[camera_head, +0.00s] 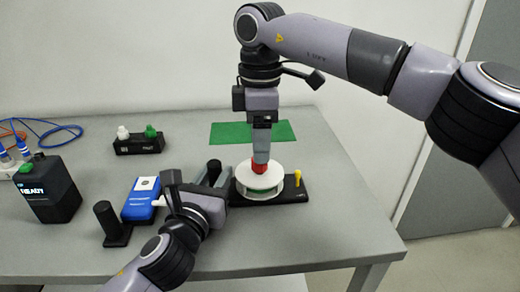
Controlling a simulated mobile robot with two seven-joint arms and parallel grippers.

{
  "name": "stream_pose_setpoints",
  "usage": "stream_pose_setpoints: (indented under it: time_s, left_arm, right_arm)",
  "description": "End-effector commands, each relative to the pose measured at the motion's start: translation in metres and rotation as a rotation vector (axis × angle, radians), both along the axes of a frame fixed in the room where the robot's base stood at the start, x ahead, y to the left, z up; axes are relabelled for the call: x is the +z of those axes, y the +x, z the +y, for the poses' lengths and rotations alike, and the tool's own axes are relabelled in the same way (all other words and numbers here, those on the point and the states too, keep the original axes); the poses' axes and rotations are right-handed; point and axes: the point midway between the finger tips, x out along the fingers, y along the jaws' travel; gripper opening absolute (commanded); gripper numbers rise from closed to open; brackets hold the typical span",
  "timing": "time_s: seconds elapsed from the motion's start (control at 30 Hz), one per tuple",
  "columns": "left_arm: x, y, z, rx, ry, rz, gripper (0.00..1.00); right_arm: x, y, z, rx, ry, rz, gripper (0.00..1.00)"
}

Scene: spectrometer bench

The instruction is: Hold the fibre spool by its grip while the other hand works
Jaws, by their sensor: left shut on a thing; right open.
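The white fibre spool (272,181), with a green band around its middle, sits on a black base (296,192) with a yellow peg (298,177). A black upright grip (214,166) stands at the left end of this base. My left gripper (214,178) comes in from the lower left and is shut on the grip, partly hiding it. My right gripper (260,158) points down from above over the spool's centre. It is open around a red part (259,167) there; whether it touches it I cannot tell.
A blue device (140,202) and a black post (104,216) stand left of my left gripper. A black "READY" box (48,192) is at far left. A black holder (139,146) with white and green caps and a green mat (228,132) lie behind. The right front table is clear.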

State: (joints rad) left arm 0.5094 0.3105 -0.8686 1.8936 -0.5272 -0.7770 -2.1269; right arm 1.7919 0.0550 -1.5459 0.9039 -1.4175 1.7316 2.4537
Motion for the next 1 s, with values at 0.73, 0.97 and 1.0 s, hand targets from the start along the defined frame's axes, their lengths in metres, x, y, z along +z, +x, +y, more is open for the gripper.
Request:
stream_pose_setpoints:
  time_s: [0.73, 0.97, 1.0]
  left_arm:
    - [0.001, 0.000, 0.000, -0.001, -0.002, -0.002, 0.00]
    - [0.001, 0.000, 0.000, -0.001, -0.002, -0.002, 0.00]
    - [0.001, 0.000, 0.000, -0.001, -0.002, -0.003, 0.00]
  right_arm:
    - [0.092, -0.001, 0.000, 0.002, 0.000, 0.000, 0.58]
    - [0.091, 0.000, 0.000, 0.002, 0.000, 0.000, 0.58]
    - [0.091, 0.000, 0.000, 0.002, 0.000, 0.000, 0.58]
